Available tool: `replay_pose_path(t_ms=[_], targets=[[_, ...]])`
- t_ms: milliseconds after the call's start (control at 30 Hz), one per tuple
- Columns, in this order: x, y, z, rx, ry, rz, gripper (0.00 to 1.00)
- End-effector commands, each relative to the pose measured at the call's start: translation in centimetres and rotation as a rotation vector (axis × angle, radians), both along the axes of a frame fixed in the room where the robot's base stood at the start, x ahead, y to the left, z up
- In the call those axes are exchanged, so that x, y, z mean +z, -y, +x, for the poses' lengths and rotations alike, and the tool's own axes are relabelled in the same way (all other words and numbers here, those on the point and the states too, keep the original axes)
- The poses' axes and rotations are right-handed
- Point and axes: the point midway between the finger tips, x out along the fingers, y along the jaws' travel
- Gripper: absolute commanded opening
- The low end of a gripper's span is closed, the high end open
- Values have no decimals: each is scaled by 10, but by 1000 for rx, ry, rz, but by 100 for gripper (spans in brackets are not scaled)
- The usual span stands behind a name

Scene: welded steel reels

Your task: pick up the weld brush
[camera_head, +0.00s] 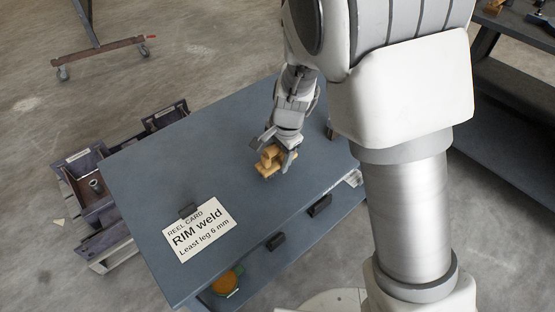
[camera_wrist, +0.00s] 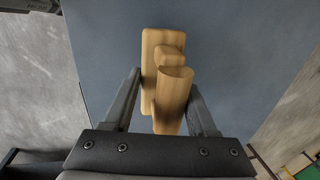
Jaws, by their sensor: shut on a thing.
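The weld brush (camera_head: 268,162) is a light wooden block with a thick wooden handle. It is at the right part of the blue-grey table top (camera_head: 160,160) in the head view. My gripper (camera_head: 273,151) reaches down to it from above, with its fingers either side of the wood. In the wrist view the brush (camera_wrist: 172,95) stands between the two dark fingers of my gripper (camera_wrist: 165,100), and the jaws are shut on it. Its bristles are hidden. I cannot tell whether the brush touches the table.
A reel card (camera_head: 200,229) reading "RIM weld" lies near the table's front left. Dark bins (camera_head: 95,195) stand left of the table. An orange-and-green round thing (camera_head: 226,283) sits on a lower shelf. A dark bench (camera_head: 510,110) stands at right. The table's middle is clear.

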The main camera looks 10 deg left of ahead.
Motion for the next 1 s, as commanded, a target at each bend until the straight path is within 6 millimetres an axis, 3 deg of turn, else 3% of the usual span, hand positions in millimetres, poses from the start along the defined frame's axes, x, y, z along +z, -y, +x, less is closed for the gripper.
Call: replay_pose_path(t_ms=[33, 300, 500, 700, 1000], targets=[[16, -1, 1, 1, 3, 1, 0], [48, 61, -6, -6, 1, 2, 0], [67, 94, -10, -4, 1, 1, 0], [76, 112, -12, 0, 1, 0, 0], [78, 116, -13, 0, 1, -1, 0]])
